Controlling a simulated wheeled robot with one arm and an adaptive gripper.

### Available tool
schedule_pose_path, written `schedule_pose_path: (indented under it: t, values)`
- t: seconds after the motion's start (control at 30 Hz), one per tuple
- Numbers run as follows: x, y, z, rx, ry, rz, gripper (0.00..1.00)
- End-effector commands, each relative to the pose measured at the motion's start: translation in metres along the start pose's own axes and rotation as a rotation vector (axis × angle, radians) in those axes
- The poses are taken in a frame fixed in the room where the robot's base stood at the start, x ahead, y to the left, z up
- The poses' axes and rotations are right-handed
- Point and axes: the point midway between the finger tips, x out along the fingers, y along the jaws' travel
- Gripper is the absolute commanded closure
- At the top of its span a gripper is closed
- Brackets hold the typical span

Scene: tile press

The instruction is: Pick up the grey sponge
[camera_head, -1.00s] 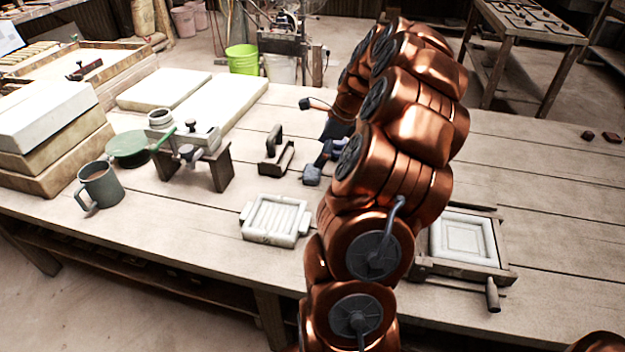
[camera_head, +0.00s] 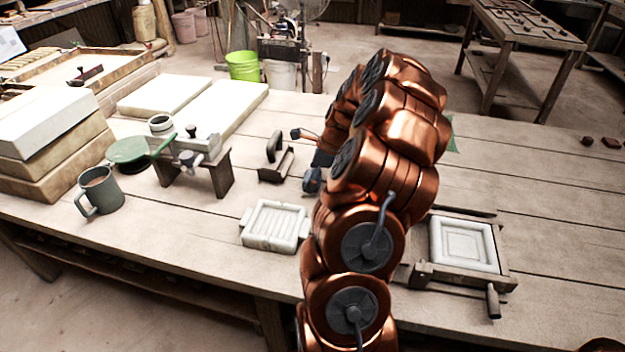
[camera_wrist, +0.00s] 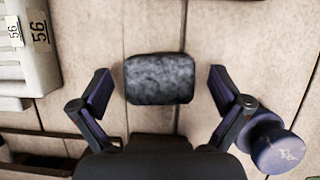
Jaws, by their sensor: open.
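The grey sponge (camera_wrist: 160,79), a dark mottled block with rounded corners, lies on the wooden table in the wrist view. My gripper (camera_wrist: 160,84) is open, with one finger to the left of the sponge and one to the right. Gaps show between the sponge and both fingers, so it is not gripped. In the head view my copper arm covers much of the middle of the table, and I cannot make out the sponge there.
A blue round object (camera_wrist: 277,146) is close beside the right finger. A white block marked 56 (camera_wrist: 38,50) is at upper left. In the head view, a pale ribbed tray (camera_head: 273,226) stands left of my arm and a framed tile press (camera_head: 464,246) right. A mug (camera_head: 100,190) is farther left.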

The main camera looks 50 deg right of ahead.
Motion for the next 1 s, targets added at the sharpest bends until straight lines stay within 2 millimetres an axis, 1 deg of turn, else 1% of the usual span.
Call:
schedule_pose_path:
  t: [0.1,0.5,0.6,0.87,1.0]
  values:
    - [-0.0006,-0.0001,0.0001,0.0,0.0,-0.001,0.01]
    - [-0.0009,-0.0001,0.0001,0.0,0.0,-0.001,0.43]
    - [-0.0009,-0.0001,0.0001,0.0,0.0,-0.001,0.52]
    - [-0.002,-0.0002,0.0006,-0.001,0.0,-0.001,0.52]
    - [-0.0095,-0.0007,0.0036,0.0,-0.001,-0.003,0.52]
